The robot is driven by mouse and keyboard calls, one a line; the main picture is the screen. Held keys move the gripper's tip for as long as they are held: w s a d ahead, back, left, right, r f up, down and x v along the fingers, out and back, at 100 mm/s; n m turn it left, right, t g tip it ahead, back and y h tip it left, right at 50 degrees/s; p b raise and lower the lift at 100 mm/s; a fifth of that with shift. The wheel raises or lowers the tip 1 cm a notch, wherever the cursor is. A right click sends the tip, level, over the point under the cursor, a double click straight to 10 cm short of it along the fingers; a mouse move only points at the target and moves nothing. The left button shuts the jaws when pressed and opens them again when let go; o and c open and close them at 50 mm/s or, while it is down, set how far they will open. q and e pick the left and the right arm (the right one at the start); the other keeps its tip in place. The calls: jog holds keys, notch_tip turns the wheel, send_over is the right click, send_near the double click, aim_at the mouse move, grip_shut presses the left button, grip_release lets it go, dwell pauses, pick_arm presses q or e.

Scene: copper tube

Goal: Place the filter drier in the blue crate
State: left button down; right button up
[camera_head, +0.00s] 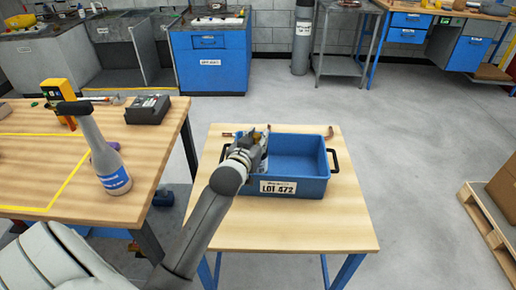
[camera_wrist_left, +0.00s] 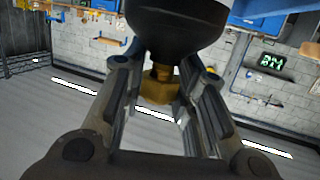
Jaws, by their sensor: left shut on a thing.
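The blue crate (camera_head: 315,187), with a "LOT 472" label and black side handles, stands on a small wooden table. My left gripper (camera_head: 246,148) is at the left part of the crate, around its rim height. In the left wrist view, its two fingers (camera_wrist_left: 160,105) are shut around the brass fitting of the filter drier (camera_wrist_left: 175,25). The drier's dark rounded body fills the top of that view. In the head view the drier is mostly hidden by my gripper and cannot be made out clearly. My right gripper is not in view.
Copper pieces (camera_head: 329,132) lie behind the crate on the small table (camera_head: 310,236). The left workbench (camera_head: 150,150) holds a grey spray bottle (camera_head: 98,150), a yellow tool (camera_head: 58,94) and a dark box (camera_head: 148,109). The right part of the crate looks empty.

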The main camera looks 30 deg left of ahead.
pick_arm(q)
jog(key=shift+f, duration=1.45)
jog(key=c, duration=1.2)
grip_release()
jog(key=shift+f, duration=0.1)
jog(key=shift+o, duration=0.2)
jog(key=shift+s, duration=0.15)
jog(key=v, duration=1.2)
jog(key=shift+r, duration=0.25)
jog(key=shift+d, duration=0.1)
